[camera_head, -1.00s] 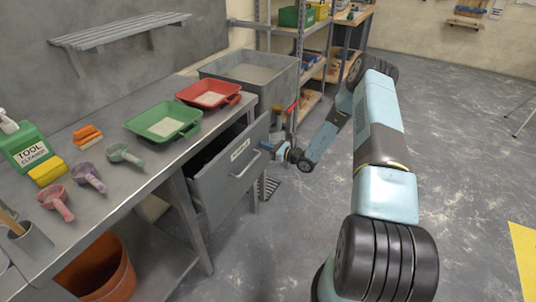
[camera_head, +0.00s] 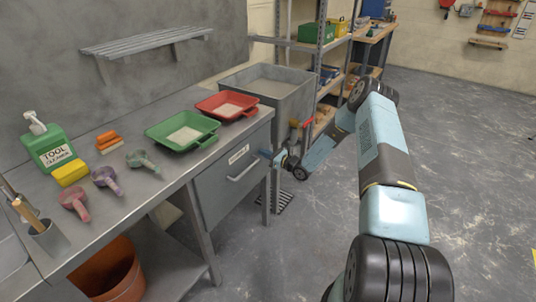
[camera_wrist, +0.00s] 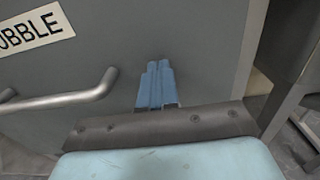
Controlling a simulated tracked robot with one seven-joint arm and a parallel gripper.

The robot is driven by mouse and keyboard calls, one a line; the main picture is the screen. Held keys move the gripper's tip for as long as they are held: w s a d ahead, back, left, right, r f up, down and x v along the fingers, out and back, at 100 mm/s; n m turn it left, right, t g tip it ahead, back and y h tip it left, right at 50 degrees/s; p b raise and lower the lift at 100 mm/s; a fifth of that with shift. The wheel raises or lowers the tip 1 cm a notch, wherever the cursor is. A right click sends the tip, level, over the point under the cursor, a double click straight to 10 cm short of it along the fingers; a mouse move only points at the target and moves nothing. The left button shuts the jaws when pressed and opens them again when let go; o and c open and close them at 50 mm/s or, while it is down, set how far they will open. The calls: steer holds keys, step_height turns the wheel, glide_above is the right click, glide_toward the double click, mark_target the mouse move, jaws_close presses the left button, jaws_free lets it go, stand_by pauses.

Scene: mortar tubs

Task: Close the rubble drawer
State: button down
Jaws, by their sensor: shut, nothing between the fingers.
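The grey rubble drawer (camera_head: 225,190) sits under the workbench, its front about flush with the bench frame in the head view. In the wrist view the drawer front (camera_wrist: 195,40) fills most of the picture, with part of its "RUBBLE" label (camera_wrist: 35,27) at top left. The bar handle (camera_wrist: 60,101) lies left of my gripper. My gripper (camera_wrist: 158,66) has its blue fingers together, pointing at the drawer front right of the handle. It is at or very near the front; contact cannot be made out. In the head view my gripper (camera_head: 266,154) is small and partly hidden.
On the workbench stand a green tray (camera_head: 182,132), a red tray (camera_head: 227,105), several scoops, a yellow sponge (camera_head: 70,173) and a tool cleaner bottle (camera_head: 48,147). A grey tub (camera_head: 285,85) stands behind. An orange bucket (camera_head: 110,270) sits below. Floor on the right is clear.

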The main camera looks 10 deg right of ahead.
steer(key=shift+w+a+r, duration=0.3)
steer(key=shift+a+r, duration=0.05)
steer(key=shift+a, duration=0.1)
steer(key=shift+s+d, duration=0.1)
steer(key=v, duration=1.5)
steer(key=s+a+r+n+g+h, duration=0.1)
steer(key=s+a+r+n+g, duration=0.35)
steer(key=r, duration=0.55)
steer(key=s+a+r+n+g+h, duration=0.1)
steer(key=s+a+r+n+g, duration=0.15)
steer(key=s+r+n, duration=0.6)
steer(key=s+a+r+n+g+h, duration=0.1)
steer(key=s+a+r+n+g, duration=0.25)
steer(key=r, duration=0.75)
steer(key=s+d+r+n+t+h, duration=0.1)
steer(key=s+d+r+n+h, duration=0.2)
steer(key=s+r, duration=0.3)
steer(key=s+d+r+n+t+h, duration=0.1)
steer(key=s+d+r+n+h, duration=0.2)
steer(key=s, duration=0.9)
steer(key=s+d+r+n+t+h, duration=0.2)
steer(key=s+d+r+n+h, duration=0.1)
steer(key=s+r, duration=0.6)
steer(key=shift+s+n+h, duration=0.5)
steer(key=shift+n+h, duration=0.05)
steer(key=shift+h, duration=0.05)
